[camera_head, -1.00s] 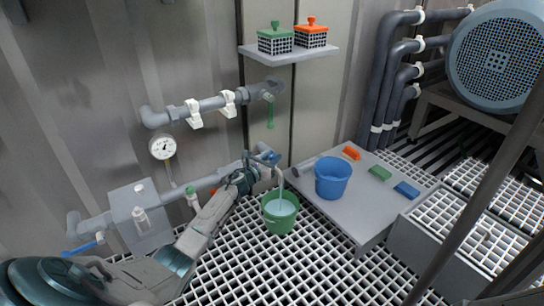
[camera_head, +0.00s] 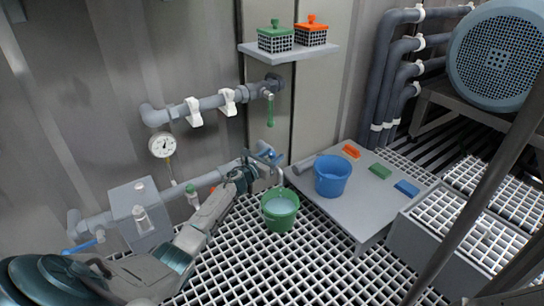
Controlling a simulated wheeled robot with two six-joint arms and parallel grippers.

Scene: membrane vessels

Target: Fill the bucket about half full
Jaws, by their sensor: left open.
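A green bucket (camera_head: 280,213) stands on the floor grating below a grey spout (camera_head: 280,178). Pale water (camera_head: 280,204) shows inside it below the rim; the exact depth is hard to tell. No stream shows between the spout and the water. A blue valve handle (camera_head: 270,154) is on the lower pipe above the spout. My left gripper (camera_head: 264,162) is open beside this handle, its fingers around or close to it; contact cannot be told. My right gripper is not in view.
A blue bucket (camera_head: 332,176) stands on a low grey platform (camera_head: 368,213) with orange, green and blue blocks. A pipe with a green handle (camera_head: 270,111) and a gauge (camera_head: 162,145) are on the wall. A shelf (camera_head: 288,53) holds two baskets.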

